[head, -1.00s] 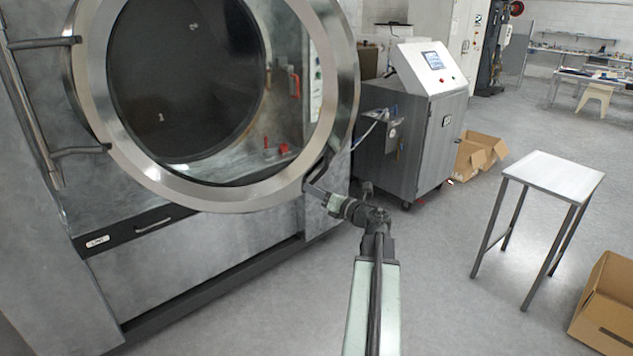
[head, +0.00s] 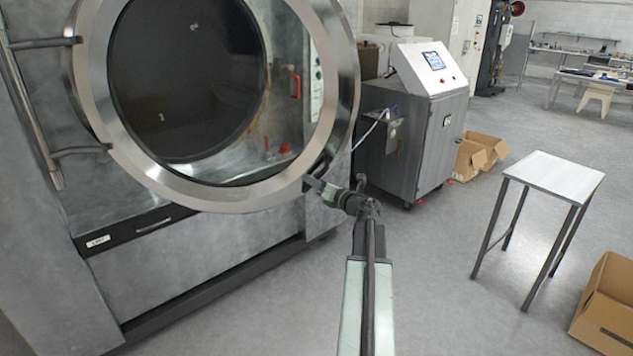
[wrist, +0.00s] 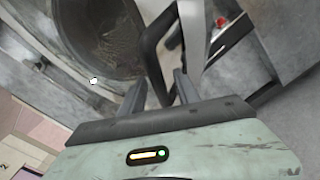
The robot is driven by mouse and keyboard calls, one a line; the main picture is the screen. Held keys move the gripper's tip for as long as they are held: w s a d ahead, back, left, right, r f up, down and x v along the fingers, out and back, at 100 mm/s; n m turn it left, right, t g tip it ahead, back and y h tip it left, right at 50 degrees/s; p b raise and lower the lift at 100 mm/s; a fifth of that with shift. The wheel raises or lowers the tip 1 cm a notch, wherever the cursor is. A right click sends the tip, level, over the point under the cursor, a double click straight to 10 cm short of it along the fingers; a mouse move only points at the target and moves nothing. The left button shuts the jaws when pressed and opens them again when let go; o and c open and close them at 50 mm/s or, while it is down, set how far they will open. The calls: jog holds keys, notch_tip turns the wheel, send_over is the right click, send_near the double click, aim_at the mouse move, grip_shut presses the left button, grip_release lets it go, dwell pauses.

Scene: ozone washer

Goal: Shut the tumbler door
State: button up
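The tumbler door (head: 135,165) is a round metal ring with a glass pane, standing open in front of the washer's body at the left of the head view. Its hinge bars are at the left. A dark handle (wrist: 150,55) sits on the door's lower right rim; in the head view it is small and partly merged with my gripper (head: 320,184). In the wrist view, my gripper (wrist: 160,90) has its two fingers apart, with part of the handle between them. I see no clear contact on both sides.
A grey control cabinet (head: 425,140) with a screen stands right of the washer. Cardboard boxes (head: 475,155) lie beside it. A small metal table (head: 553,178) and another open box (head: 605,305) are at the right. The floor between is clear.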

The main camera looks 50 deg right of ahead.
grip_shut()
dwell(1.4)
